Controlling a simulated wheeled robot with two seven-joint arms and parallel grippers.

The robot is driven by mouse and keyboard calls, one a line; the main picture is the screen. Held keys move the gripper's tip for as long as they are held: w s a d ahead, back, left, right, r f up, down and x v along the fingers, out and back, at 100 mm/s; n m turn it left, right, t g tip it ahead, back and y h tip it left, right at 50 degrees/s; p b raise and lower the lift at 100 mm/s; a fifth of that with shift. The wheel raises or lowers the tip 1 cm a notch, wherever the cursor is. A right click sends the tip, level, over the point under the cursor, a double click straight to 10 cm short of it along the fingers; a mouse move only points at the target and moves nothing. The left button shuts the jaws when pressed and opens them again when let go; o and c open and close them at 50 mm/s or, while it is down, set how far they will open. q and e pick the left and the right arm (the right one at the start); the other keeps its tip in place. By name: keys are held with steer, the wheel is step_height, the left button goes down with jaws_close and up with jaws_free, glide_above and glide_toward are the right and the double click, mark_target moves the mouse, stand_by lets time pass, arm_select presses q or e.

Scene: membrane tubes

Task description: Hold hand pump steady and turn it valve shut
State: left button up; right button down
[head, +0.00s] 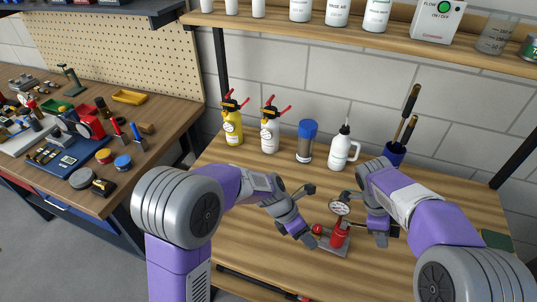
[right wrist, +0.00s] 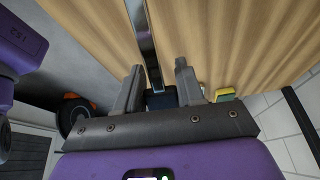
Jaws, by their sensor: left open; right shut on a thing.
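The hand pump (head: 339,236) stands on the table near its front, with a red upright cylinder on a grey base plate. Its round white gauge (head: 340,208) faces up. A small red valve knob (head: 316,230) is on its left side. My left gripper (head: 309,237) is open beside the knob; I cannot tell whether it touches. My right gripper (head: 380,238) is at the pump's right side, shut on its handle. In the right wrist view, a dark piece (right wrist: 160,99) shows between the jaws. The exact contact is hidden.
Behind stand a yellow bottle (head: 233,127), a white spray bottle (head: 270,135), a blue-capped jar (head: 306,142), a white jug (head: 341,152) and a blue cup (head: 395,153) with tools. A cluttered bench (head: 150,170) is at left. The table between bottles and pump is mostly clear.

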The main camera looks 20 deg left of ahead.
arm_select(q)
steer(key=shift+w+d+r+n+y, duration=0.1)
steer(key=shift+w+r+n+y, duration=0.15)
steer(key=shift+r+y, duration=0.5)
steer(key=shift+w+r+n+t+y, duration=0.6)
steer(key=shift+r+n+t+y, duration=0.6)
steer(key=shift+r, duration=2.35)
steer(key=w+a+r+m+y, duration=0.1)
steer(key=a+r, duration=0.1)
steer(key=a, duration=0.7)
steer(key=w+a+r+m+y, duration=0.1)
steer(key=w+a+m+y, duration=0.1)
steer(key=a, duration=0.8)
steer(key=w+a+r+m+y, duration=0.2)
steer(key=a, duration=0.8)
steer(key=shift+r+t, duration=0.3)
steer(key=shift+t, duration=0.1)
steer(key=shift+c, duration=0.3)
